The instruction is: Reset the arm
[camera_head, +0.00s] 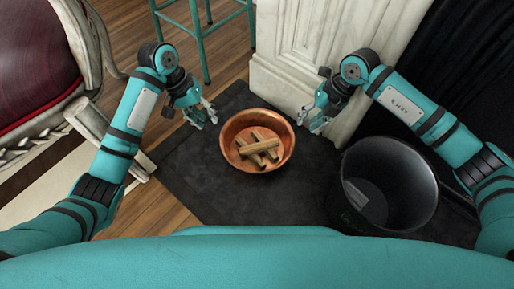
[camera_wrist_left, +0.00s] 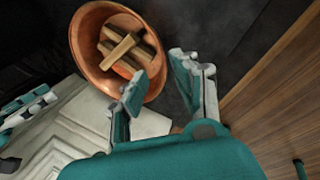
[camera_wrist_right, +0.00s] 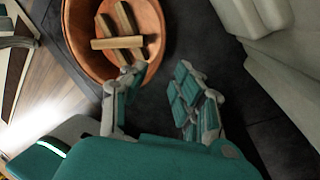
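My left gripper (camera_head: 205,115) is left of a copper bowl in the head view, apart from it. In the left wrist view its two fingers (camera_wrist_left: 165,85) are spread with nothing between them. My right gripper (camera_head: 312,122) is to the right of the bowl, close to the marble pillar. In the right wrist view its fingers (camera_wrist_right: 158,90) are also spread and empty. Both arms reach forward, one on each side of the bowl, with bent elbows.
The copper bowl (camera_head: 229,137) holds several wooden sticks (camera_head: 258,146) and stands on a dark slab (camera_head: 215,190). A black bucket (camera_head: 408,222) stands at right. A marble pillar (camera_head: 290,65), teal stool (camera_head: 199,35) and red armchair (camera_head: 35,60) surround the slab.

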